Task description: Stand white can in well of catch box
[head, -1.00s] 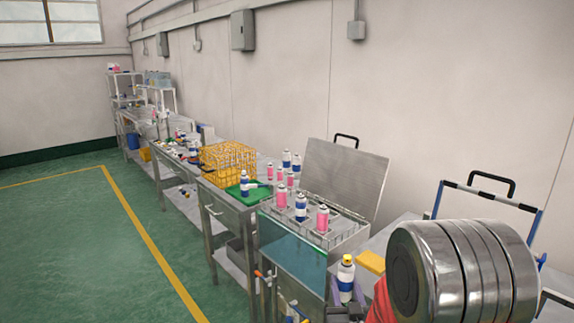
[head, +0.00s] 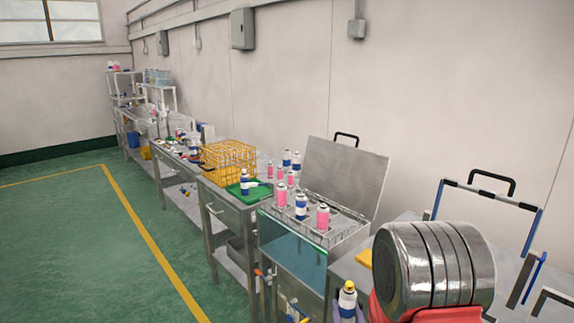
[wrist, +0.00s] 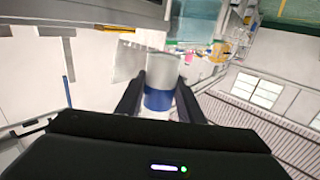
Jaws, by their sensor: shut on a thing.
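A white can with a blue band and a yellow top (head: 347,300) is upright at the bottom of the head view. It also fills the middle of the wrist view (wrist: 158,98), between the two dark fingers. My gripper (wrist: 160,80) is shut on the can's sides. In the head view only the finger ends show beside the can, at the bottom edge. I cannot make out the catch box or its well for certain in either view.
A yellow wire basket (head: 228,160) and a green mat (head: 250,190) lie farther off. A yellow block (head: 364,257) sits behind the can.

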